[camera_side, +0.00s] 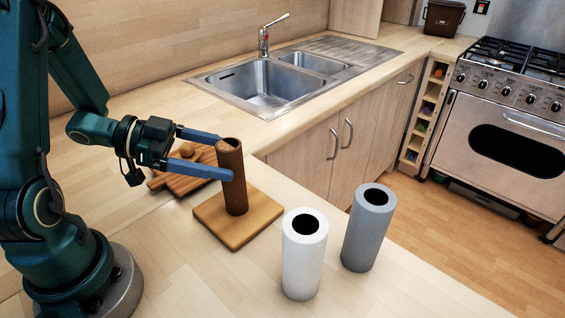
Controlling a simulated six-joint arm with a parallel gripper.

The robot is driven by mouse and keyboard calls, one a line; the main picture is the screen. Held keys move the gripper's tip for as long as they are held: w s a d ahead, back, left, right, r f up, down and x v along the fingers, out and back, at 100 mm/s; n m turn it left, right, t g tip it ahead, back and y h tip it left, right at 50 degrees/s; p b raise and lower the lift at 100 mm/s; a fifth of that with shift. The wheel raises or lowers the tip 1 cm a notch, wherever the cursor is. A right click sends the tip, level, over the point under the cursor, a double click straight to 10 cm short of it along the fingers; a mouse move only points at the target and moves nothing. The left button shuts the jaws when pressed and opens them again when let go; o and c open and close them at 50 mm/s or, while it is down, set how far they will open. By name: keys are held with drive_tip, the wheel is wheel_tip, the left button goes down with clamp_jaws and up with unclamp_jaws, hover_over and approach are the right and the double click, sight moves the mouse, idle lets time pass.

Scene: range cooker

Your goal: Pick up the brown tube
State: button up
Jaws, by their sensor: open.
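The brown tube (236,190) stands upright on a square wooden board (258,228), with its open end facing up. My gripper (227,156) is level with the upper part of the tube, and its two blue fingers are spread apart. One finger reaches to the tube's near side and overlaps it in the picture. The other finger is at the far side near the rim. The tube is between the fingers; I cannot tell whether either finger touches it.
A white tube (302,262) and a grey tube (367,232) stand upright to the right of the board, near the counter edge. A striped wooden cutting board (180,178) lies behind my gripper. A sink (268,84) is at the back, and a range cooker (505,130) is at the far right.

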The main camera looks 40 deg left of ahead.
drive_tip(key=shift+d+f, duration=0.1)
drive_tip(key=shift+f, duration=1.45)
drive_tip(key=shift+x, duration=2.5)
clamp_jaws()
